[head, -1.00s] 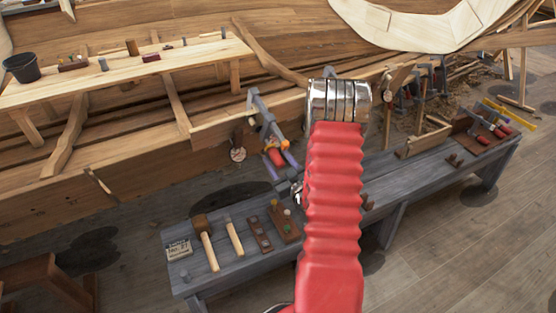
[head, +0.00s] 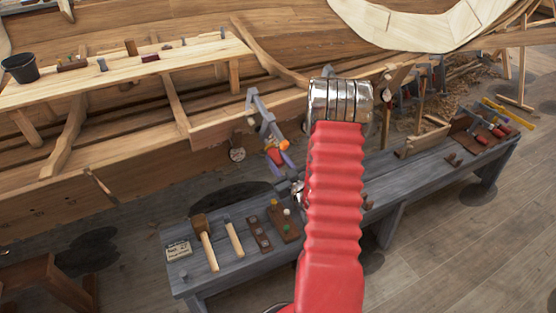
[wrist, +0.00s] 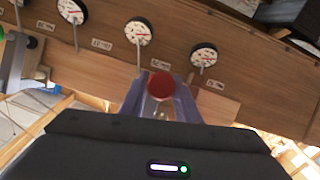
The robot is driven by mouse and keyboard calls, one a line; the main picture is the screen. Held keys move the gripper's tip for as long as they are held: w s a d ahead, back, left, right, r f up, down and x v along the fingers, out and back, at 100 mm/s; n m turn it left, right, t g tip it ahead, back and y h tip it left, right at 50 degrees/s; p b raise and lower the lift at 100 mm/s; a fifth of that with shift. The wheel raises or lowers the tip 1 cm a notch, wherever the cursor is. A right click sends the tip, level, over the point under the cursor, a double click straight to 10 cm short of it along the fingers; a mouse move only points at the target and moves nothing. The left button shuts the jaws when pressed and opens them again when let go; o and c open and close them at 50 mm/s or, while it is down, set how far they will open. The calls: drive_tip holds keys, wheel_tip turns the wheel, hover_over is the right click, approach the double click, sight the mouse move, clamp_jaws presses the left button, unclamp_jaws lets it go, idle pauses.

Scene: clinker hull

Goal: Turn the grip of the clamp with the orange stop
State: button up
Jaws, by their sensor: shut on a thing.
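The clamp (head: 259,106) is a grey frame hooked over the edge of the hull plank, with an orange stop (head: 284,145) low on it and a red grip (head: 273,156) beside the stop. My gripper (head: 279,158) has bluish-purple fingers on either side of the red grip. In the wrist view, the round red end of the grip (wrist: 161,85) sits between the two fingers of my gripper (wrist: 159,98), which is shut on it. My red ribbed arm hides part of the bench behind it. The orange stop does not show in the wrist view.
A grey bench (head: 335,213) stands below the hull, with a mallet (head: 205,240) and other tools on it. Several round dials, one of them here (wrist: 138,31), line the plank near the grip. A grey clamp part (wrist: 14,62) stands at the wrist view's left edge.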

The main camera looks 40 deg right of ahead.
drive_tip(key=shift+d+m+t+y, duration=0.1)
drive_tip(key=shift+m+t+y, duration=0.2)
drive_tip(key=shift+m+y, duration=1.3)
drive_tip(key=o, duration=1)
drive_tip(key=shift+o, duration=0.2)
drive_tip(key=s+a, duration=0.1)
drive_tip(key=s, duration=1.2)
drive_tip(key=shift+s, duration=0.4)
